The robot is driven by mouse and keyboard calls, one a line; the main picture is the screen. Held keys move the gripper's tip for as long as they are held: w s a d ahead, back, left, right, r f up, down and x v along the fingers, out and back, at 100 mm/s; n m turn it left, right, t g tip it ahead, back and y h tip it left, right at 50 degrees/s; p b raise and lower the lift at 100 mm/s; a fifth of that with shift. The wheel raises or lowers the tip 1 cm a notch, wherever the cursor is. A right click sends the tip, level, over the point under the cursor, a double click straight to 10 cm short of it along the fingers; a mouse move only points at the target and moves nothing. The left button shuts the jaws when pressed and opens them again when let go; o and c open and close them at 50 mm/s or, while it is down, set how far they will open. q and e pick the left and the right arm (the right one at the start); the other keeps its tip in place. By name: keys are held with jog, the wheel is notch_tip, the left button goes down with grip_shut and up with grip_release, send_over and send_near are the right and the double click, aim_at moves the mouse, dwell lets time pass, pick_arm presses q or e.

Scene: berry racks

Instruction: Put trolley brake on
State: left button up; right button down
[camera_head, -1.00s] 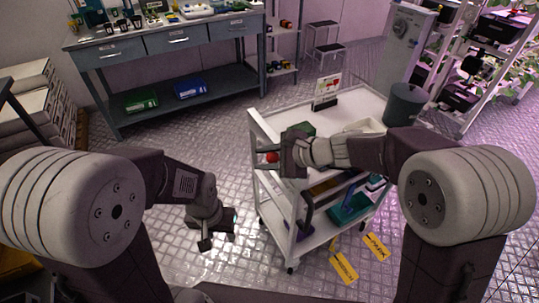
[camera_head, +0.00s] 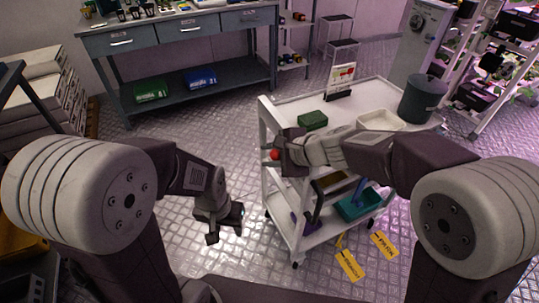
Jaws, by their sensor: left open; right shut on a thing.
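The white trolley (camera_head: 262,118) stands in the middle of the head view, with an upper deck and a lower shelf. A red knob (camera_head: 275,154) shows at its left end, and I take it to be the brake's handle. My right gripper (camera_head: 281,156) is at that knob and shut on it. The gripper hides part of the knob and whatever is below it. My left gripper (camera_head: 226,226) is open and empty, low over the floor to the left of the trolley.
A teal crate (camera_head: 358,205) is on the lower shelf. Yellow tags (camera_head: 349,264) lie near the trolley. A grey workbench (camera_head: 180,80) stands behind, with clear floor before it.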

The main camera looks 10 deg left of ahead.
jog(key=shift+s+f, duration=0.1)
jog(key=shift+f, duration=0.2)
jog(key=c, duration=1.3)
grip_release()
jog(key=shift+o, duration=1.1)
jog(key=shift+w+d, duration=0.1)
jog(key=shift+w, duration=0.1)
jog(key=shift+r, duration=0.1)
jog(key=shift+s+d+r, duration=0.15)
jog(key=shift+r, duration=0.15)
jog(key=p+v, duration=0.2)
jog(key=v, duration=0.6)
jog(key=shift+d+p, duration=0.2)
jog(key=shift+p, duration=0.15)
jog(key=shift+s, duration=0.15)
